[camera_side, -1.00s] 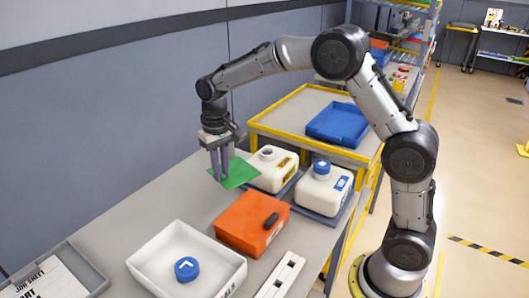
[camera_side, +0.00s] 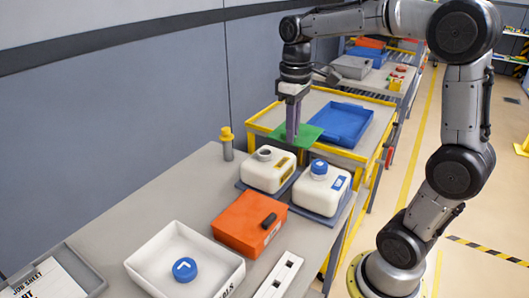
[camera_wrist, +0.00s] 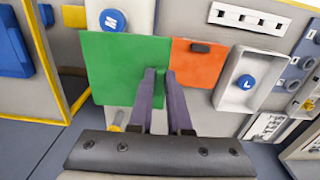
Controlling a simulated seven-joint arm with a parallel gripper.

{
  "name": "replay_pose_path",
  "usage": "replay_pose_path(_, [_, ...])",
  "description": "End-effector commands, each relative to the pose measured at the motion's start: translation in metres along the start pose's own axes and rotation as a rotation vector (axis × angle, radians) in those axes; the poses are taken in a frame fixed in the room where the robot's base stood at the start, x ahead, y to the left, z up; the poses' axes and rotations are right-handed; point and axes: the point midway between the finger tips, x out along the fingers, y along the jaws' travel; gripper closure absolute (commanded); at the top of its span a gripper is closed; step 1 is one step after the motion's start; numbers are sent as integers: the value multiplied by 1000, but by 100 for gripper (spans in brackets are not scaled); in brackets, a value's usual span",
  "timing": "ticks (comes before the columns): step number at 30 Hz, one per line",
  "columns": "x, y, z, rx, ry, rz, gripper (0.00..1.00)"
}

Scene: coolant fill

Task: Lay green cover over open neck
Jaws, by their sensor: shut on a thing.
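My gripper (camera_side: 292,138) is shut on the green cover (camera_side: 309,135), a thin flat square sheet. The fingers (camera_wrist: 160,88) grip it near one edge, and the sheet (camera_wrist: 118,60) fills much of the wrist view. The white jug with the open neck (camera_side: 264,172) stands on the bench. Its open neck (camera_side: 264,154) faces up, uncovered. In the side view the cover appears above and right of the neck, apart from it and raised. In the wrist view the open neck does not show; the sheet hides that area.
A white jug with a blue cap (camera_side: 321,188) stands right of the open one. An orange box (camera_side: 245,222), a white tray (camera_side: 150,262) with a blue cap (camera_side: 184,269) and a yellow-topped post (camera_side: 227,146) are on the bench. A yellow-edged cart (camera_side: 390,120) with a blue tray stands behind.

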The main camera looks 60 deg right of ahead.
Motion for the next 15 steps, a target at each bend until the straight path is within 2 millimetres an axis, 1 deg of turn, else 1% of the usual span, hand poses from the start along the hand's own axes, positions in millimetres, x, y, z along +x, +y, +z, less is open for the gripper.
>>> replay_pose_path(1, [-5, 4, 2, 16, 3, 1, 100])
replay_pose_path(2, [-6, 6, 2, 23, 2, 1, 100])
replay_pose_path(5, [-2, 12, -6, 31, -2, -1, 100])
replay_pose_path(8, [7, 19, -23, 32, -4, -1, 100])
replay_pose_path(15, [32, 38, -75, 31, -3, -1, 100])
